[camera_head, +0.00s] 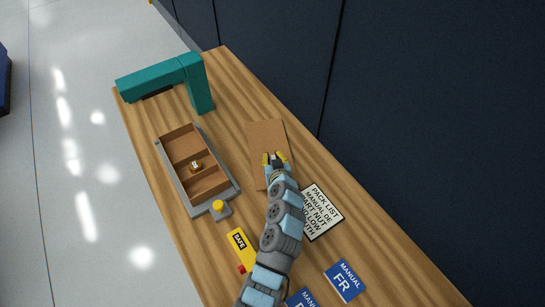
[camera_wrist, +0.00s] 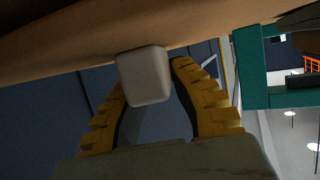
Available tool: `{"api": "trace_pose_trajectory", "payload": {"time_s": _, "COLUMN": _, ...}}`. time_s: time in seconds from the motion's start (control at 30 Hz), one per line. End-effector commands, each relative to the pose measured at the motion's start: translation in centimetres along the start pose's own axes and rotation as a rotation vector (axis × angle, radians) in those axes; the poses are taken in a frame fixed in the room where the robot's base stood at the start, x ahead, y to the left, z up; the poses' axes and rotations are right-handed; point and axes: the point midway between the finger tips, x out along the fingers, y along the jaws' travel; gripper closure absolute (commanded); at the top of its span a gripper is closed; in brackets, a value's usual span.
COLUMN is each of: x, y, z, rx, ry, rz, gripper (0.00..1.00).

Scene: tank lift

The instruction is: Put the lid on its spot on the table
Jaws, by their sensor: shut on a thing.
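The lid (camera_head: 265,135) is a flat brown rectangular panel over the right side of the wooden table. My gripper (camera_head: 275,159), with yellow fingers, is at the lid's lower part. In the wrist view, my gripper (camera_wrist: 155,95) has its fingers on either side of a pale blocky knob (camera_wrist: 144,75), shut on it. The knob joins the brown underside or face of the lid (camera_wrist: 90,40). I cannot tell whether the lid touches the table or hangs just above it. No marked spot for it shows; the lid and arm may cover it.
An open brown box (camera_head: 181,143) with compartments stands in a grey tray (camera_head: 172,178), a small item (camera_head: 196,166) inside. A teal arch (camera_head: 165,77) stands beyond. A yellow button (camera_head: 218,206), yellow device (camera_head: 240,245), pack list (camera_head: 321,212) and blue manual card (camera_head: 344,281) lie nearer.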

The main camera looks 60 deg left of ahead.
Motion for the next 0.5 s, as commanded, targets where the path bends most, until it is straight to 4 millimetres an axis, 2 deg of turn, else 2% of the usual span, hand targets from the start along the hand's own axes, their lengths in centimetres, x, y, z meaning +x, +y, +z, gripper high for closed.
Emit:
{"api": "trace_pose_trajectory", "payload": {"time_s": 0.03, "x": 0.09, "y": 0.01, "z": 0.19, "rx": 0.000, "ry": 0.001, "rz": 0.000, "gripper": 1.00}}
{"api": "trace_pose_trajectory", "payload": {"time_s": 0.07, "x": 0.04, "y": 0.01, "z": 0.08, "rx": 0.000, "ry": 0.000, "rz": 0.000, "gripper": 0.70}}
{"api": "trace_pose_trajectory", "payload": {"time_s": 0.1, "x": 0.03, "y": 0.01, "z": 0.06, "rx": 0.000, "ry": 0.000, "rz": 0.000, "gripper": 0.59}}
{"api": "trace_pose_trajectory", "payload": {"time_s": 0.5, "x": -0.10, "y": 0.00, "z": -0.25, "rx": 0.000, "ry": 0.000, "rz": 0.000, "gripper": 0.59}}
